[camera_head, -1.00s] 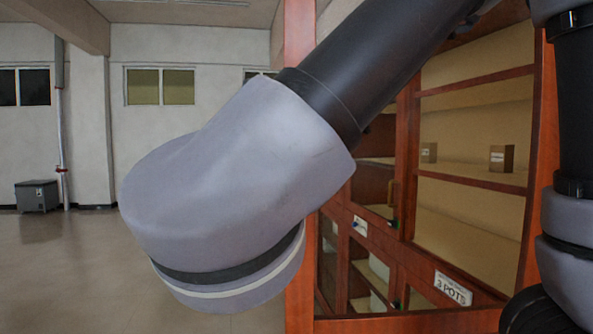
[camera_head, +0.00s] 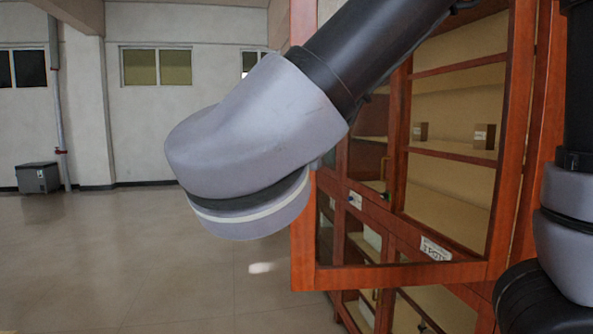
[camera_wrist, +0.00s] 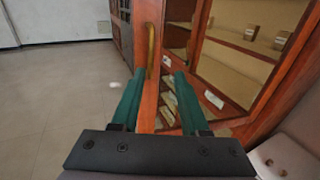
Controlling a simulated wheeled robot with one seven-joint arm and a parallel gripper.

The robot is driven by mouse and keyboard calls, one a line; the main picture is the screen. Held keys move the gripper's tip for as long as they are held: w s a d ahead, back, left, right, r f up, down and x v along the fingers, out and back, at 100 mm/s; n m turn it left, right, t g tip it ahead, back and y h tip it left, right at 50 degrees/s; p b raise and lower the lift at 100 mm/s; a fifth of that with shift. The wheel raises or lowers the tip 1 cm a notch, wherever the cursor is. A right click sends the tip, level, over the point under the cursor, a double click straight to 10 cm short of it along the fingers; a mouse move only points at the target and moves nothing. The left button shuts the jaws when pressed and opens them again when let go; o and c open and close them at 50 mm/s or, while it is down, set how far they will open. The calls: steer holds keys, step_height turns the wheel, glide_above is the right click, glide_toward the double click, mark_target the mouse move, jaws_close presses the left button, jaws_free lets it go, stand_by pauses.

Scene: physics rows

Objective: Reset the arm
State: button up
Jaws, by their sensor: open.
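My gripper (camera_wrist: 155,98) shows in the wrist view with its two green fingers apart. The edge of an open wooden cabinet door (camera_wrist: 148,60) stands between or just beyond the fingers, with a brass handle (camera_wrist: 151,50) on it. I cannot tell whether the fingers touch the door. In the head view my grey and black arm crosses in front of the open door (camera_head: 302,240), and my gripper is hidden there.
The wooden cabinet (camera_head: 400,170) stands at the right, with small brown boxes (camera_head: 484,137) on a shelf and a white label (camera_head: 436,249) lower down. A grey box (camera_head: 38,177) sits by the far wall. The floor at left is clear.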

steer(key=w+d+f+m+g+y, duration=0.1)
steer(key=d+f+m+g, duration=0.3)
steer(key=d+m, duration=0.45)
steer(key=w+d+f+m+g, duration=0.1)
steer(key=d+f+m+g, duration=0.1)
steer(key=d+m+g, duration=0.6)
steer(key=w+d+f+m+g+y, duration=0.1)
steer(key=d+f+m+g, duration=0.15)
steer(key=d+m, duration=0.7)
steer(key=w+r+m+t+y, duration=0.1)
steer(key=m, duration=0.3)
steer(key=w+r+m+t+y, duration=0.1)
steer(key=m+t, duration=0.1)
steer(key=m, duration=0.2)
steer(key=w+a+r+m+t+y, duration=0.1)
steer(key=r+m, duration=0.1)
steer(key=m, duration=0.1)
steer(key=shift+w+m+t, duration=0.25)
steer(key=shift+w+m, duration=0.05)
steer(key=shift+m, duration=0.1)
